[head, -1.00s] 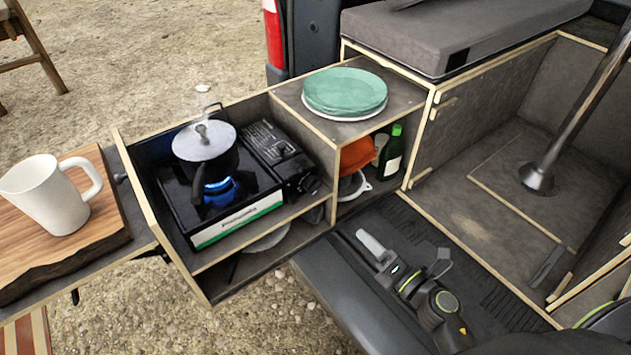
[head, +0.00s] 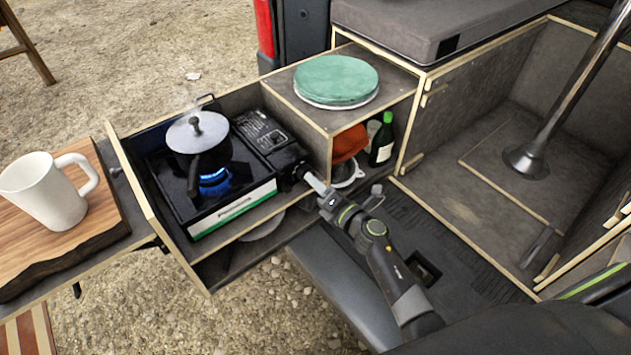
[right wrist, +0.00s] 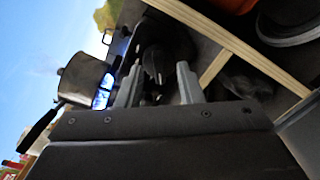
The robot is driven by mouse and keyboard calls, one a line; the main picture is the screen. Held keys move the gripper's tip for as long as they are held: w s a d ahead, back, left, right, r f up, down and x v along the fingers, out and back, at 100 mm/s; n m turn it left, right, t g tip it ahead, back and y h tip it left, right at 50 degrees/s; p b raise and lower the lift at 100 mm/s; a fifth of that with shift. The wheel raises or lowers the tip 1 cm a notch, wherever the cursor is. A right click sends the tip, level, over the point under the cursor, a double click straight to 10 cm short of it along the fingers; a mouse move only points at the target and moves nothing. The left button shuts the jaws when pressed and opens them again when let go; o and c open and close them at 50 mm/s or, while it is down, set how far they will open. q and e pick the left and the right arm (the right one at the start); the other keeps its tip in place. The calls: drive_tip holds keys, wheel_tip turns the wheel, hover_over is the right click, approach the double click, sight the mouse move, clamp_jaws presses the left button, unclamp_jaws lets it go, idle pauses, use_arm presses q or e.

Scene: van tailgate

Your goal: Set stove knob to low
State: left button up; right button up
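The camping stove (head: 215,205) sits in the pull-out box with a blue flame burning under a lidded pot (head: 198,140). Its dark knob (head: 300,171) is on the front of the control section, to the right of the burner. My right gripper (head: 314,183) is right in front of the knob. In the right wrist view, its two grey fingers (right wrist: 158,82) are apart, and the dark knob (right wrist: 154,64) shows between and just beyond their tips. I cannot tell whether they touch it. My left gripper is not in view.
A shelf box with green plates (head: 336,80) on top stands right of the stove. An orange item (head: 349,143) and a green bottle (head: 382,140) are inside it. A white mug (head: 48,188) stands on a wooden board (head: 100,225) at left.

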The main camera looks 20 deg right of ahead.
drive_tip(key=shift+w+a, duration=0.15)
drive_tip(key=shift+w, duration=0.3)
clamp_jaws()
drive_tip(key=shift+m, duration=0.3)
drive_tip(key=shift+m+p, duration=4.4)
drive_tip(key=shift+m, duration=3.7)
drive_tip(key=shift+f, duration=0.1)
